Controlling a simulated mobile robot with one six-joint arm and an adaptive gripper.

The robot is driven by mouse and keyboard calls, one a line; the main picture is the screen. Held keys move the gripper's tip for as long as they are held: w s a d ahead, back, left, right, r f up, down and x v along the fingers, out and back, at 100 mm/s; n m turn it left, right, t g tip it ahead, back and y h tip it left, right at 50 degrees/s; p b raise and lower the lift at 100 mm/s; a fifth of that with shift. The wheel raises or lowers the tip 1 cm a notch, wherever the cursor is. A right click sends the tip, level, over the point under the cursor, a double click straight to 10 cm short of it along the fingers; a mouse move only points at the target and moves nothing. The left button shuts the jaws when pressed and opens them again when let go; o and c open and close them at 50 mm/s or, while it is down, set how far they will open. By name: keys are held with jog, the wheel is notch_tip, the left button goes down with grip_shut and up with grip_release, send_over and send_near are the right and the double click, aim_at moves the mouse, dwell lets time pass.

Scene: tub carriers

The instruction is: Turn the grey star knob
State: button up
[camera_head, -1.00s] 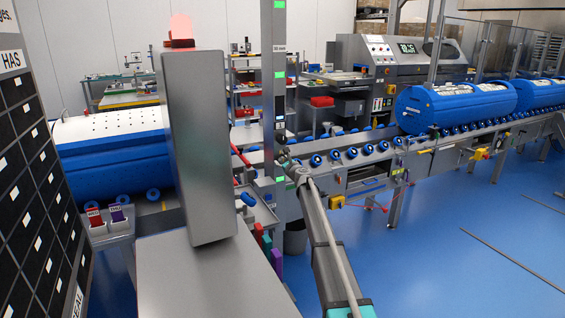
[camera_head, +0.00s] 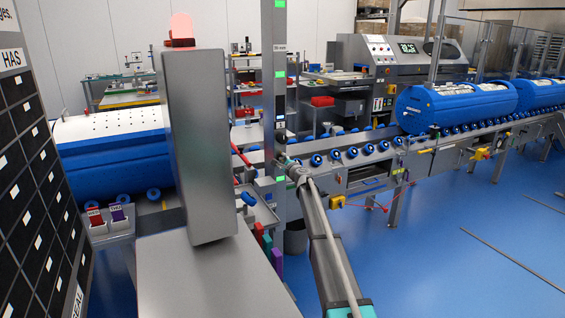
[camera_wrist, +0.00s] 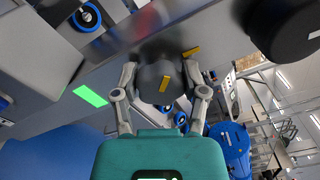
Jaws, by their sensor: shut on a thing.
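The grey star knob (camera_wrist: 151,76) is a dark grey rounded shape in the wrist view, with a yellow mark on its face. My gripper (camera_wrist: 160,72) has one finger on each side of it and is shut on it. A second yellow mark (camera_wrist: 191,51) sits just beyond the knob, on the grey surface behind. In the head view my gripper (camera_head: 288,163) reaches the grey upright post (camera_head: 275,100). The knob is too small and covered there to make out.
A roller conveyor (camera_head: 375,150) with blue wheels runs right from the post, carrying blue tubs (camera_head: 455,108). A large grey column (camera_head: 197,150) with a red lamp stands at left. A small tray (camera_head: 262,213) lies close left of my arm.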

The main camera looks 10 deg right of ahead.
jog(key=n, duration=0.4)
jog(key=shift+f+n, duration=0.1)
jog(key=shift+n, duration=2.1)
jog(key=shift+a, duration=0.1)
jog(key=o, duration=1.2)
jog(key=shift+f, duration=0.1)
jog(key=shift+c, duration=0.2)
jog(key=shift+s, duration=0.15)
jog(key=v, duration=1.1)
jog(key=shift+s, duration=0.3)
